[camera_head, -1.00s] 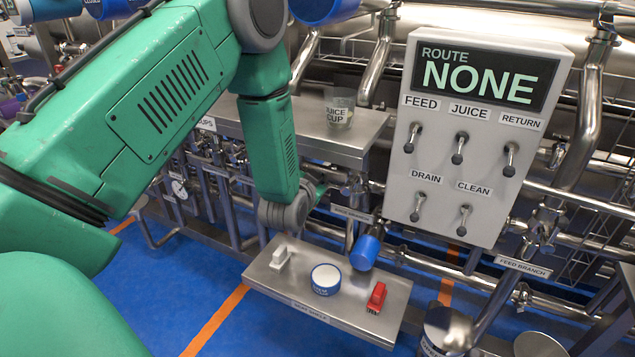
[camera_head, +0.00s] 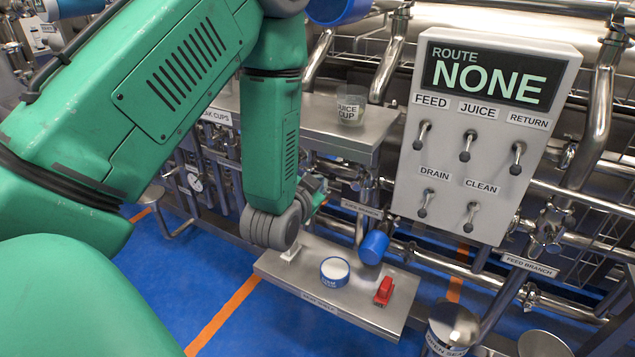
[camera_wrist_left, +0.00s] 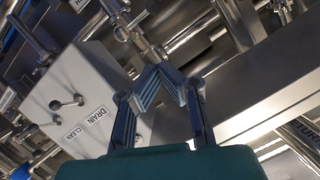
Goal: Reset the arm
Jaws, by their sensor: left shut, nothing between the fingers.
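My green left arm (camera_head: 175,85) comes in from the left and bends down in the middle of the head view. Its grey wrist joint hangs over the left part of the small lower metal shelf (camera_head: 345,301). My left gripper (camera_head: 318,190) is mostly hidden behind the wrist in the head view. In the left wrist view, the left gripper (camera_wrist_left: 162,84) shows its two fingers shut together with nothing between them. Behind them are a blurred grey panel with DRAIN and CLEAN labels, and pipes. My right gripper is in neither view.
A control box (camera_head: 481,140) reads ROUTE NONE and carries several toggle switches. A clear juice cup (camera_head: 350,109) stands on the upper shelf. The lower shelf holds a partly hidden white item (camera_head: 291,252), a blue-and-white round item (camera_head: 335,271) and a red item (camera_head: 384,290). Pipes run behind.

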